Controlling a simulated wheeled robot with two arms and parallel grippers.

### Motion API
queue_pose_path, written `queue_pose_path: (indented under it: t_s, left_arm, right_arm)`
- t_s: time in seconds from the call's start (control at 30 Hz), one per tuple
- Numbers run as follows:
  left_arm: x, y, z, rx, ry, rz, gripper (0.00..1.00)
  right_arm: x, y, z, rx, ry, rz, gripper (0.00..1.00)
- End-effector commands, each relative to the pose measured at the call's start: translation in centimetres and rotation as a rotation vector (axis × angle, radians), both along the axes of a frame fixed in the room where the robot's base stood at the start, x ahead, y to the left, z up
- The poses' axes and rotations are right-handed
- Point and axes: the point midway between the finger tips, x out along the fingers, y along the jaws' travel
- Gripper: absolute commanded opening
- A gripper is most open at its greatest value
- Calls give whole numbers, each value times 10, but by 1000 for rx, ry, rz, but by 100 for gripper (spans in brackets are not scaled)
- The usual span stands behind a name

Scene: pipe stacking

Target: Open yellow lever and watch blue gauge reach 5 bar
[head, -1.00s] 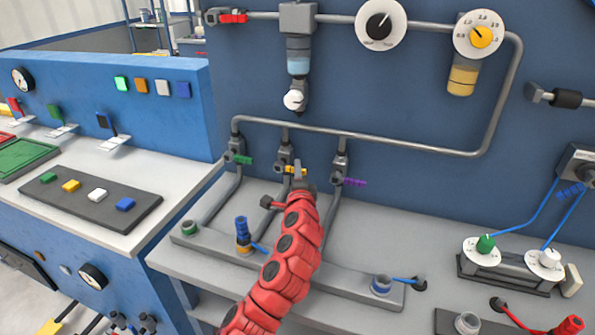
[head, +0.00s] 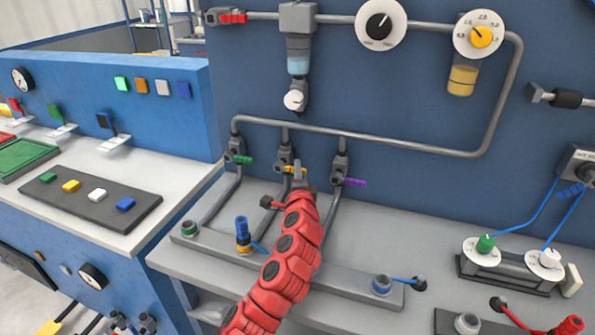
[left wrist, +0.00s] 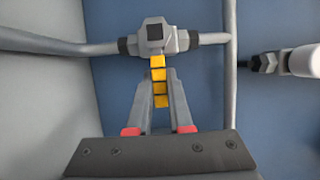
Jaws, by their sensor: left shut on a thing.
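The yellow lever (head: 289,169) is on the middle of three valves below the curved pipe on the blue panel. In the left wrist view the yellow lever (left wrist: 159,74) sticks out from its grey valve body (left wrist: 157,38), crosswise to the pipe. My left gripper (head: 298,170) is at this lever, on my red arm. In the left wrist view its two fingers (left wrist: 158,88) are shut on the lever, one on each side. They hide part of the lever in the head view. I cannot make out a blue gauge.
A green lever (head: 243,160) is to the left and a purple lever (head: 354,182) to the right, both close by. A white dial with a black knob (head: 380,22) and one with a yellow knob (head: 480,36) are above. A grey manifold (head: 325,275) lies below.

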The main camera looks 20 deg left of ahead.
Motion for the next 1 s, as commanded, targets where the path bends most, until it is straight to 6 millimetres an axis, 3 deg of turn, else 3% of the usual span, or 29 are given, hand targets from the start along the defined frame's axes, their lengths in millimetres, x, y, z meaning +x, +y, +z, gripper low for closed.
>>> queue_pose_path:
  t_s: [0.57, 1.0]
  left_arm:
    - [0, 0, 5, -65, 5, -1, 0]
    - [0, 5, 27, -417, 12, 0, 0]
  right_arm:
    - [0, 0, 8, 0, 0, 0, 67]
    - [0, 0, 41, 0, 0, 0, 67]
